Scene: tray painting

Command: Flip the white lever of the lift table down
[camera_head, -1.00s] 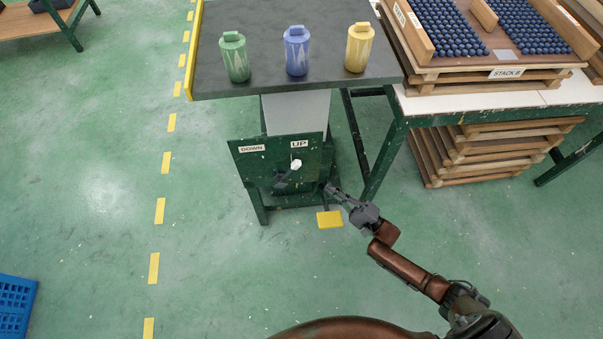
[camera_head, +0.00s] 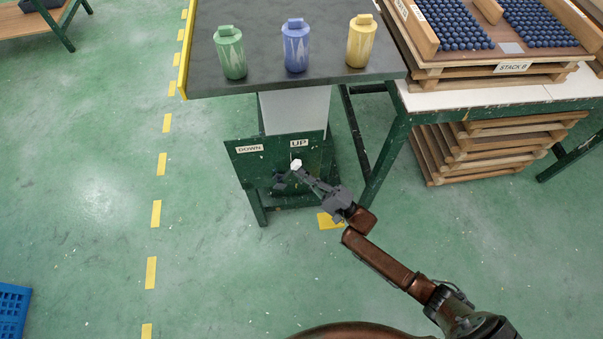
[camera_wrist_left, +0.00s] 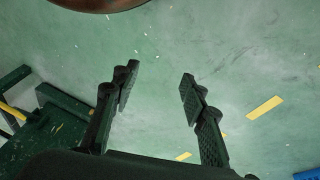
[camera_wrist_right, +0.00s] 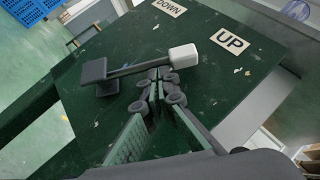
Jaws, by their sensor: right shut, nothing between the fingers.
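The lift table's lever has a white knob (camera_head: 296,164) on a dark arm, on the green panel (camera_head: 262,160) under the dark table top (camera_head: 270,80). The knob is at the UP label (camera_head: 300,143); the DOWN label (camera_head: 249,149) is to its left. In the right wrist view the white knob (camera_wrist_right: 185,57) and the lever arm (camera_wrist_right: 140,69) lie just beyond my fingertips. My right gripper (camera_head: 302,173) is shut and empty, close beside the lever; I cannot tell if it touches. My left gripper (camera_wrist_left: 160,85) is open and empty over the floor, outside the head view.
Green (camera_head: 231,54), blue (camera_head: 296,47) and yellow (camera_head: 360,42) canisters stand on the table top. At right, a bench (camera_head: 480,104) carries wooden trays of blue balls, with more trays beneath. A blue crate (camera_head: 12,308) lies at lower left. The floor left of the table is open.

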